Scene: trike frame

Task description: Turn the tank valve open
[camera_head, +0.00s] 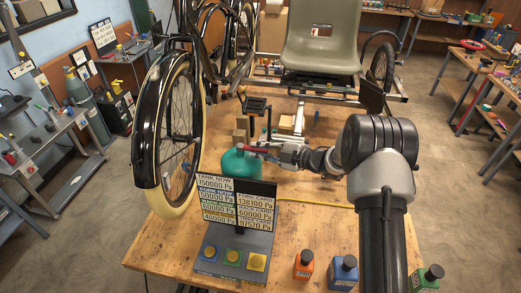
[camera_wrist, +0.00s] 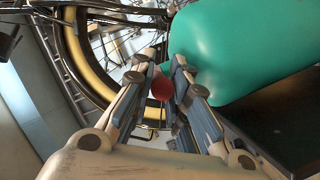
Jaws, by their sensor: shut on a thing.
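The green tank (camera_head: 241,163) stands upright on the wooden workbench, behind the sign panel. Its red valve handle (camera_head: 251,149) lies across its top. My gripper (camera_head: 270,150) reaches in from the right at the height of the handle, and its fingers are shut on the handle. In the wrist view the tank (camera_wrist: 245,45) fills the upper right, and the red handle (camera_wrist: 162,88) shows between the two fingers (camera_wrist: 164,76). The fingers hide part of the handle. I cannot tell how far the valve is turned.
A sign panel (camera_head: 235,200) with pressure readings and several buttons stands in front of the tank. The trike's front wheel (camera_head: 170,135) is close on the left.

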